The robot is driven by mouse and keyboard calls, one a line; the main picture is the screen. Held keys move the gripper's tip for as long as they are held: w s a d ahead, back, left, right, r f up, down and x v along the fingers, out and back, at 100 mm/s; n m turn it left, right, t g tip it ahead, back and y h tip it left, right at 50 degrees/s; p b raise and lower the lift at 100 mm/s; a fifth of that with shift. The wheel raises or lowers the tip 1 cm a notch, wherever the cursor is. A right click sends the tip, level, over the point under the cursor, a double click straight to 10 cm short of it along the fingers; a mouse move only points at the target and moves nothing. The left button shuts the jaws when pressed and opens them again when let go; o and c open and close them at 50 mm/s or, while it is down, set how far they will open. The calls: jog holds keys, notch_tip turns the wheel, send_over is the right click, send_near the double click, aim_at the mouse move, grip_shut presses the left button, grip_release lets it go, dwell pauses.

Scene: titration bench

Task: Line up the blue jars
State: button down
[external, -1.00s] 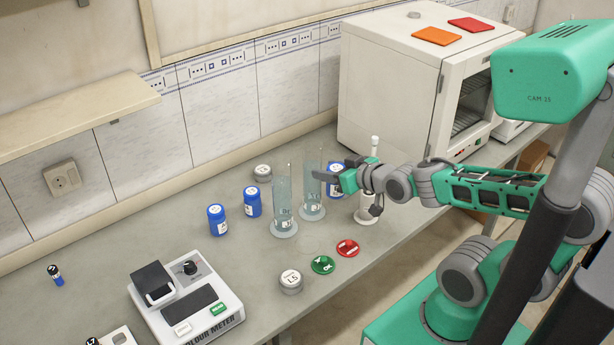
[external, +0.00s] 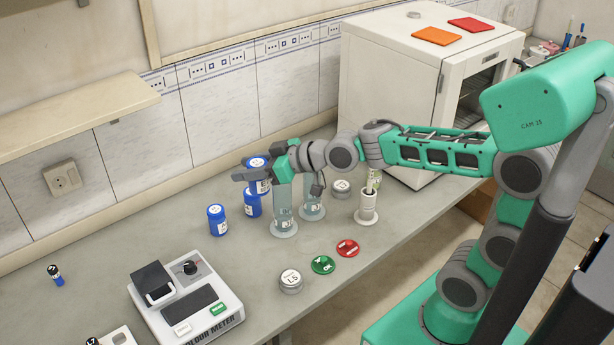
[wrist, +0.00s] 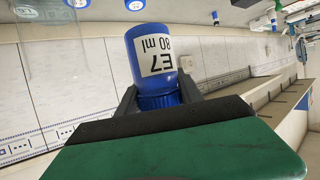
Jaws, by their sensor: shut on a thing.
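My gripper (external: 254,173) is shut on a blue jar (external: 258,163). In the wrist view, this jar (wrist: 152,52) sits between the two fingers, its white label reading "E7 80 ml". The external view shows it raised above the bench, partly covered by the fingers. A second blue jar (external: 251,204) stands on the bench just below it in the picture, its top partly hidden. A third blue jar (external: 217,221) stands to the left of that one, upright and clear of my gripper.
Two tall glass cylinders (external: 283,212) (external: 313,205) stand close to the right of the jars, partly under my arm. A white holder (external: 367,207) and a grey-lidded tin (external: 341,188) are further right. A colour meter (external: 186,305) occupies the front left. Bench left of the jars is fairly clear.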

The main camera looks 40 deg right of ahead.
jog(key=w+d+r+n+g+y+p, duration=0.1)
jog(key=w+d+n+g+y+p, duration=0.1)
jog(key=w, duration=0.6)
jog(key=w+d+r+n+g+y+p, duration=0.1)
jog(key=w+d+n+g+y+p, duration=0.15)
jog(key=w, duration=0.55)
jog(key=shift+s+d+f+n+g+y+p, duration=0.15)
jog(key=shift+s+d+f+n+g, duration=0.35)
jog(key=shift+d+f, duration=2.2)
jog(key=shift+s+d+f+n+g+y+p, duration=0.3)
jog(key=shift+s+d+f+n, duration=0.35)
jog(key=shift+f, duration=3.9)
jog(key=shift+s+d+f+n+g+p, duration=0.1)
jog(key=shift+s+d+f+n+g, duration=0.35)
jog(key=shift+d+f, duration=2.3)
jog(key=shift+a+f, duration=0.9)
jog(key=shift+f+b, duration=0.7)
jog(key=shift+b, duration=0.1)
jog(key=c, duration=0.7)
grip_release()
jog(key=shift+r, duration=0.1)
